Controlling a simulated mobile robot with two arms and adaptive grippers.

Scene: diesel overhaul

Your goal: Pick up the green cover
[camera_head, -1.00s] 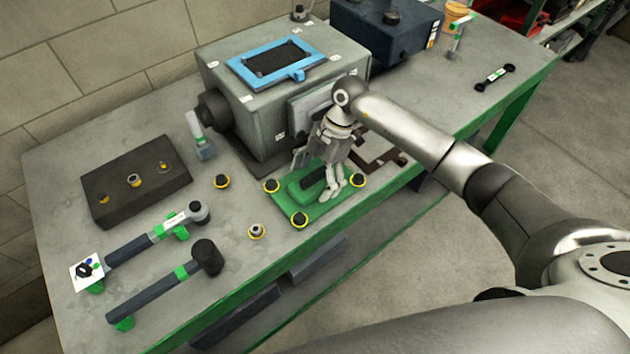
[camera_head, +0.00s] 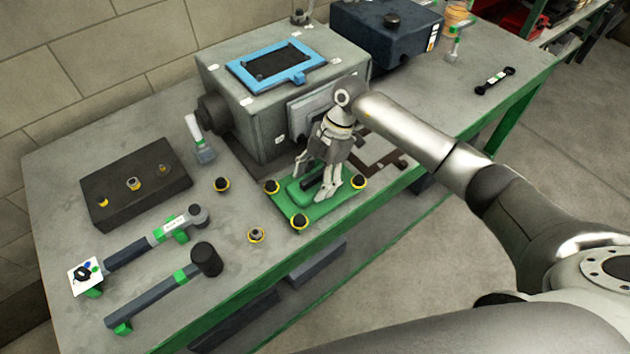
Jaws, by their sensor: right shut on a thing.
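The green cover (camera_head: 322,206) lies on the bench near its front edge, in front of the grey engine block. It is a flat plate with a raised green middle and black, yellow-ringed knobs at its corners. My right gripper (camera_head: 316,185) reaches in from the right and points down over the middle of the cover. Its fingers are shut on the cover's raised middle; the exact contact is partly hidden by the fingers. The cover looks flat on the bench. My left gripper is not in view.
The grey engine block (camera_head: 240,125) with a blue frame (camera_head: 305,66) on top stands close behind. A wrench (camera_head: 495,80) lies far right.

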